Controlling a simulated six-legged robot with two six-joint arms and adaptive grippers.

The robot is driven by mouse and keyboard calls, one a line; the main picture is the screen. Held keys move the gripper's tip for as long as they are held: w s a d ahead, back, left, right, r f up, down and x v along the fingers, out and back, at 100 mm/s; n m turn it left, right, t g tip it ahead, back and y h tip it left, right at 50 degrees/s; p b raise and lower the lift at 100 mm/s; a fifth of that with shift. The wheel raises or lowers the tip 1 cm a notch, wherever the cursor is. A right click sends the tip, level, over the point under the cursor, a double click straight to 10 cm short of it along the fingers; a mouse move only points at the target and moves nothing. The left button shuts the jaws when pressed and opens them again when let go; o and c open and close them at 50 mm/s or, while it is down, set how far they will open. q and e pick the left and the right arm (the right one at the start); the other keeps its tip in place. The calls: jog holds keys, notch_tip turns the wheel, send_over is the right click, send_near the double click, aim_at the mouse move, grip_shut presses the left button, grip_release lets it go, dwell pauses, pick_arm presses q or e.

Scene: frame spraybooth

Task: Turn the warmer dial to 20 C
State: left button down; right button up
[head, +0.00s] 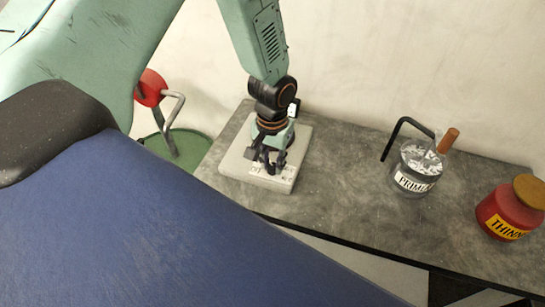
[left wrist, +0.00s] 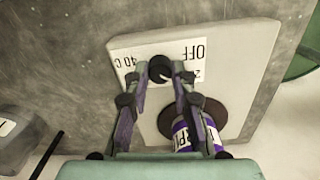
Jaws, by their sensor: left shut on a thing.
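The warmer (head: 239,162) is a pale square slab on the grey bench. Its black dial (left wrist: 159,66) shows in the left wrist view, beside a white label (left wrist: 181,55) reading "OFF", "40 C" and a partly hidden mark starting with "2". My left gripper (head: 270,166) reaches down over the warmer; in the left wrist view its fingers (left wrist: 162,78) are shut around the dial. The dial's exact setting is hard to read between the fingers. A purple labelled can (left wrist: 181,136) stands on the warmer's dark round plate (left wrist: 208,114), partly hidden by a finger. My right gripper is not in view.
To the right on the grey bench (head: 345,180) are a clear PRIMER jar (head: 414,181) with a wooden-handled tool, a black bent rod (head: 396,137) and a red THINNER jar (head: 508,212). A red-topped stand on a green base (head: 190,146) is left of the bench.

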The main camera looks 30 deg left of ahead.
aim_at(272, 166)
pick_arm(q)
jog(key=shift+m, duration=0.3)
dwell(0.4)
jog(key=c, duration=1.1)
grip_release()
jog(key=shift+r, duration=0.1)
notch_tip(272, 166, up, 12)
jog(key=shift+s+f, duration=0.1)
jog(key=shift+f, duration=0.1)
